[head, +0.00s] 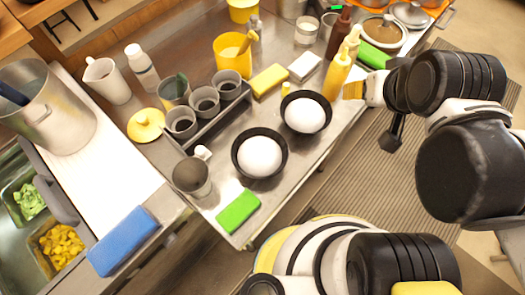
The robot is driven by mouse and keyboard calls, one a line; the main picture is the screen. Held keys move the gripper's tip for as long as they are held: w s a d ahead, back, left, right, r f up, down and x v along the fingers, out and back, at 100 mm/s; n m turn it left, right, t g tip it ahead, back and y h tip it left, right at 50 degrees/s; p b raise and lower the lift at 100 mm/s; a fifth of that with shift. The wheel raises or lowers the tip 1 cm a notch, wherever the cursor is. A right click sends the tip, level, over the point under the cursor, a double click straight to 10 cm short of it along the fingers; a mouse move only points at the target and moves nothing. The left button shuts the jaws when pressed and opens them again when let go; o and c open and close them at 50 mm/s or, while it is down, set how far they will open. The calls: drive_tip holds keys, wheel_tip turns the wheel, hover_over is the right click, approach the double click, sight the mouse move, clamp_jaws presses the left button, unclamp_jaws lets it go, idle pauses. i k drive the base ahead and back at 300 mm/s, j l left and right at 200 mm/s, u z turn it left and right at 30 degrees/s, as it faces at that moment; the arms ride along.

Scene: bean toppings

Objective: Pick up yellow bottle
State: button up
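A yellow squeeze bottle (338,75) stands upright near the right edge of the metal table, its tapered nozzle pointing up. A second yellow bottle (353,40) stands just behind it, partly overlapped. My arm reaches in from the right, and its end is just right of the front bottle. What looks like my gripper (391,141) is a small dark shape hanging below the wrist, beyond the table edge. It appears apart from the bottles. Its fingers are too small and dark to tell open from shut.
Two black bowls with white domed contents (259,156) (305,115) stand on the table (315,160). A dark red bottle (339,26) is behind the yellow bottles. A yellow sponge (269,80) and white block (305,66) lie left. A green sponge (238,212) lies in front.

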sight(339, 70)
drive_tip(key=k+j, duration=0.15)
drive_tip(key=j, duration=0.2)
drive_tip(key=k+j+z, duration=0.1)
drive_tip(key=j, duration=0.25)
drive_tip(key=k+j, duration=0.25)
drive_tip(key=k+j+z, duration=0.1)
drive_tip(key=j, duration=0.35)
drive_tip(key=k, duration=0.05)
